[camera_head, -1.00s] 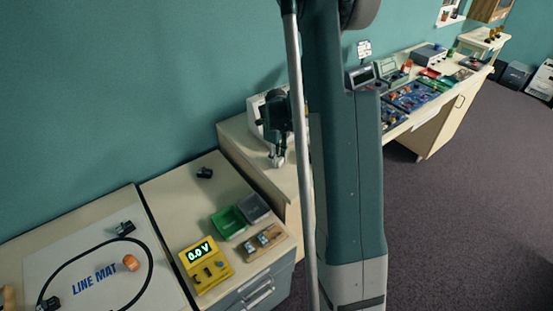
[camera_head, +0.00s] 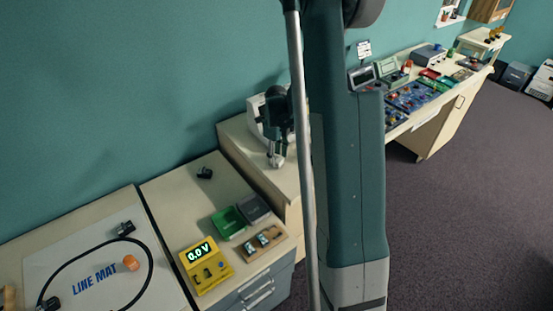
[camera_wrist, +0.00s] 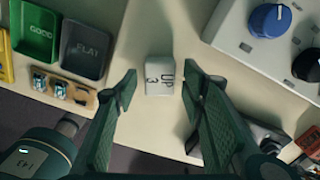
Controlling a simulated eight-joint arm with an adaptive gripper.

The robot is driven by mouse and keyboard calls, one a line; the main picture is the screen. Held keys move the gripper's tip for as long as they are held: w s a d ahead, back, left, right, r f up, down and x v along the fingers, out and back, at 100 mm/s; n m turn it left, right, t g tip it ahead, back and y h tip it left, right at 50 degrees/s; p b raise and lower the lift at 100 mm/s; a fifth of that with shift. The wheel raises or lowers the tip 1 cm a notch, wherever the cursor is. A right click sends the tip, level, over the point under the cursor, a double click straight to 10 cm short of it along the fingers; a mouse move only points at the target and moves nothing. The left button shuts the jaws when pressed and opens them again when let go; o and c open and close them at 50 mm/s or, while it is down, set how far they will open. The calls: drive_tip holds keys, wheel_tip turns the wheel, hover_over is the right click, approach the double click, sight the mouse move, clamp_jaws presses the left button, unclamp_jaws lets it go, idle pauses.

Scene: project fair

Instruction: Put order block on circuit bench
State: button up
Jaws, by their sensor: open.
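A pale block (camera_wrist: 160,75) marked "UP" and "3" stands on a cream surface in the wrist view. It appears to be the order block. My gripper (camera_wrist: 160,86) is open, with one dark green finger on each side of the block and visible room between each fingertip and it. In the head view my gripper (camera_head: 276,152) is over the cream cabinet top (camera_head: 240,138), and I cannot pick out the block clearly. A bench (camera_head: 165,205) with a yellow meter stands in front of it, and no label shows whether it is the circuit bench.
The nearer bench holds the yellow meter (camera_head: 206,265), a green tray (camera_head: 228,222), a grey tray (camera_head: 254,208) and a battery holder (camera_head: 262,243). A box with knobs (camera_wrist: 245,50) is right of the block. Bare bench top lies toward the wall. A crowded bench (camera_head: 435,140) stands farther right.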

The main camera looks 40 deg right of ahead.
sight(276, 159)
wheel_tip(276, 159, up, 10)
drive_tip(key=shift+r, duration=0.25)
idle(0.4)
idle(0.3)
drive_tip(key=shift+a+r, duration=0.1)
drive_tip(key=s+a+r+n+t, duration=0.2)
drive_tip(key=s+a+r+n, duration=0.3)
drive_tip(key=a+r+n, duration=0.3)
drive_tip(key=s+a+r+n+t, duration=0.1)
drive_tip(key=s+a+r+n, duration=0.3)
drive_tip(key=a+r+n, duration=0.45)
drive_tip(key=s+a+r+n+t, duration=0.1)
drive_tip(key=s+a+n+t, duration=0.3)
drive_tip(key=s+a+n, duration=1.1)
drive_tip(key=shift+s+a+r, duration=0.25)
drive_tip(key=shift+s+a, duration=0.4)
drive_tip(key=shift+s, duration=0.45)
